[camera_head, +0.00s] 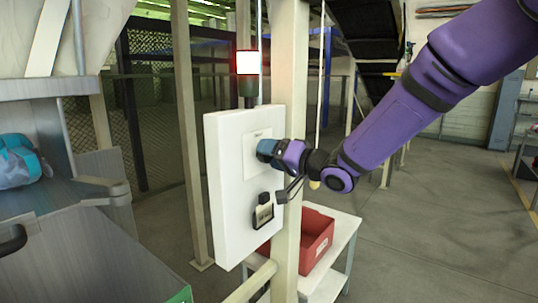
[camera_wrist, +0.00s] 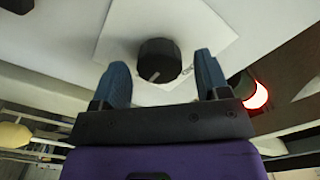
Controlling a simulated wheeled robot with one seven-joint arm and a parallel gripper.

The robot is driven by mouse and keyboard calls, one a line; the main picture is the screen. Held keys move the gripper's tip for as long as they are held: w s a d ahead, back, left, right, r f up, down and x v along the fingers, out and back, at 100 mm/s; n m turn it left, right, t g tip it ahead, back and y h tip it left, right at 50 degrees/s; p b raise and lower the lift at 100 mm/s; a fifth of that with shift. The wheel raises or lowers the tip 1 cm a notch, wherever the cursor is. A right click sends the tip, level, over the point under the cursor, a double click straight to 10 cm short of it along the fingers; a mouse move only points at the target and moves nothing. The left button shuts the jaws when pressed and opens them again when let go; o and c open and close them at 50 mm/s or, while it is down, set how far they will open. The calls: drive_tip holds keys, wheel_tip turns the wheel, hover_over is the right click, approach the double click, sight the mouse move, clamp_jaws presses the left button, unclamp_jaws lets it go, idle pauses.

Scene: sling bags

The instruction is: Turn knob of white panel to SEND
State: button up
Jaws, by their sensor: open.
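The white panel (camera_head: 228,200) stands upright on a post in the middle of the head view. In the wrist view its black round knob (camera_wrist: 158,61) sits on a white label plate (camera_wrist: 200,25), with a pale pointer line on the knob's lower left. My gripper (camera_head: 264,150) is at the panel's upper part and hides the knob in the head view. In the wrist view my gripper (camera_wrist: 160,80) is open, with one blue finger on each side of the knob and gaps between. The label's text is not readable.
A lit red-and-white lamp (camera_head: 248,64) stands above the panel. A dark device (camera_head: 263,213) is on the panel below the knob. A red crate (camera_head: 318,238) sits on a white table (camera_head: 345,245) behind the post. A grey conveyor with a teal bag (camera_head: 18,162) is at left.

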drive_tip(key=shift+w+a, duration=0.35)
drive_tip(key=shift+a, duration=0.1)
drive_tip(key=c, duration=0.9)
drive_tip(key=shift+c, duration=0.2)
